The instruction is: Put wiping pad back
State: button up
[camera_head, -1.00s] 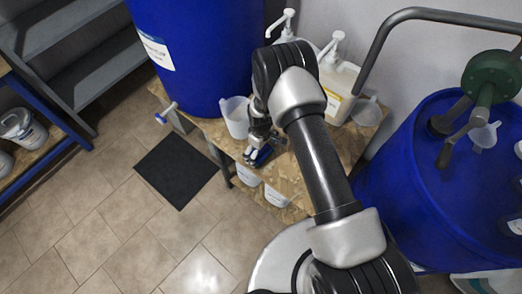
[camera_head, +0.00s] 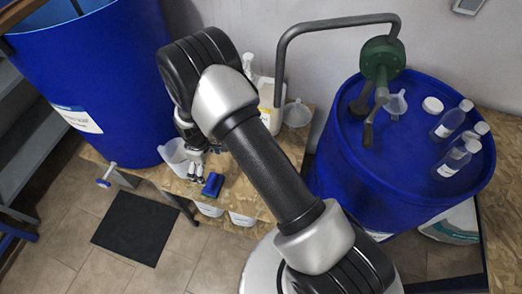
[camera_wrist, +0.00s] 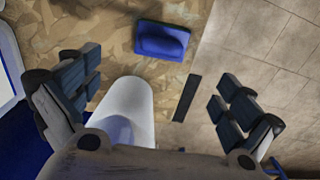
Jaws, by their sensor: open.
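The wiping pad (camera_head: 212,184) is a small blue block lying on the chipboard bench top (camera_head: 240,188), near its front edge. It also shows in the wrist view (camera_wrist: 162,40), lying flat near the top, beyond my fingertips. My gripper (camera_head: 196,168) is just behind and to the left of the pad in the head view. In the wrist view my gripper (camera_wrist: 155,88) has its fingers wide apart with the pad outside them, and it looks empty. A white jug (camera_head: 174,156) stands beside my gripper, partly hidden by my arm.
A large blue drum (camera_head: 110,85) stands at the left, and another blue drum (camera_head: 335,185) with a green pump (camera_head: 382,58) and several bottles is at the right. A funnel (camera_head: 297,114) and white dispenser bottle (camera_head: 266,105) stand behind my arm. A black mat (camera_head: 135,228) lies on the floor.

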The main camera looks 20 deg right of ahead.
jog(key=s+d+r+m+t, duration=0.1)
jog(key=d+r, duration=0.1)
jog(key=r, duration=0.7)
jog(key=s+d+r+m, duration=0.2)
jog(key=d+r, duration=0.1)
jog(key=r, duration=0.7)
jog(key=s+d+r+m+t, duration=0.1)
jog(key=d+r, duration=0.1)
jog(key=r, duration=0.7)
jog(key=s+d+r+m+t, duration=0.1)
jog(key=s+d+r+m, duration=0.1)
jog(key=s+r, duration=0.2)
jog(key=s+d+r+m, duration=0.2)
jog(key=s+r, duration=0.2)
jog(key=s, duration=0.6)
jog(key=s+d+r+m+t, duration=0.1)
jog(key=s+d+r+m, duration=0.1)
jog(key=s, duration=0.6)
notch_tip(320, 180, up, 2)
jog(key=shift+d+r+t, duration=0.1)
jog(key=shift+d+t, duration=0.2)
jog(key=shift+d, duration=0.25)
